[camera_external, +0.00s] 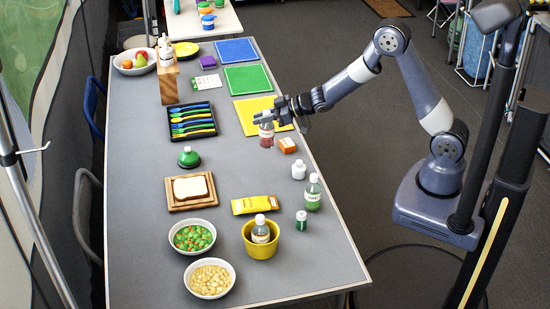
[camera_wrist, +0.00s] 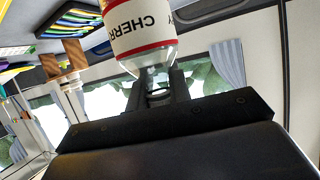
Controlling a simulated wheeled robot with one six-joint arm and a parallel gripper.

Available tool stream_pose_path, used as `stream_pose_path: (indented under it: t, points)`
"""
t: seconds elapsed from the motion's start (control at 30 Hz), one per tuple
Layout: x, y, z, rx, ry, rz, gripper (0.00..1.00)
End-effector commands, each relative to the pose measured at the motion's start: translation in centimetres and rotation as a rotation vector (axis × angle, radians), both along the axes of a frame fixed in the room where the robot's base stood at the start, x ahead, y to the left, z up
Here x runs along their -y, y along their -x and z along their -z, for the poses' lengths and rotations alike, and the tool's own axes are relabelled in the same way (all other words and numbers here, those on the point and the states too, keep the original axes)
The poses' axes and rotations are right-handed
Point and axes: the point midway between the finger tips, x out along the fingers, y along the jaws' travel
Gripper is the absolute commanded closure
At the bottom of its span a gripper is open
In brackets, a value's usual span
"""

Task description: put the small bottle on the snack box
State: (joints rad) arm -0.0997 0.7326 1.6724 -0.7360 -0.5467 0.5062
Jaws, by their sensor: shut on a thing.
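My gripper (camera_external: 268,116) is shut on a small clear bottle (camera_external: 266,136) with a red-edged white label, beside the front edge of the yellow mat. In the wrist view my gripper (camera_wrist: 160,88) has its jaws at the narrow end of this bottle (camera_wrist: 140,32), whose label reads "CHERR". I cannot tell whether the bottle touches the table. A small orange box (camera_external: 287,146) lies just right of it, and a yellow packet (camera_external: 254,205) lies farther forward. I cannot tell for sure which is the snack box.
A white bottle (camera_external: 299,170), a green bottle (camera_external: 313,193) and a small green jar (camera_external: 301,220) stand near the right edge. A yellow pot (camera_external: 260,247) holds another bottle. A cutlery tray (camera_external: 192,136) and bread board (camera_external: 190,204) lie left. The table's middle is clear.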

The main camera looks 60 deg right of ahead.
Motion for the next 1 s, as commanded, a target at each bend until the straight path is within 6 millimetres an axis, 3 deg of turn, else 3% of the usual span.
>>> stream_pose_path:
  t: [0.03,0.2,0.4,0.53,0.8,1.0]
  points:
    - [2.2,-0.4,-0.5,0.003,0.0,0.02,1.0]
    - [8.3,-0.9,-1.5,0.004,0.0,0.061,1.0]
    - [13.1,-0.6,-2.1,-0.005,0.002,0.09,1.0]
    - [14.2,-0.5,-1.4,-0.012,0.001,0.097,1.0]
    - [14.3,-0.4,3.4,-0.013,0.001,0.096,1.0]
    - [14.3,-0.5,4.8,-0.011,0.001,0.096,1.0]
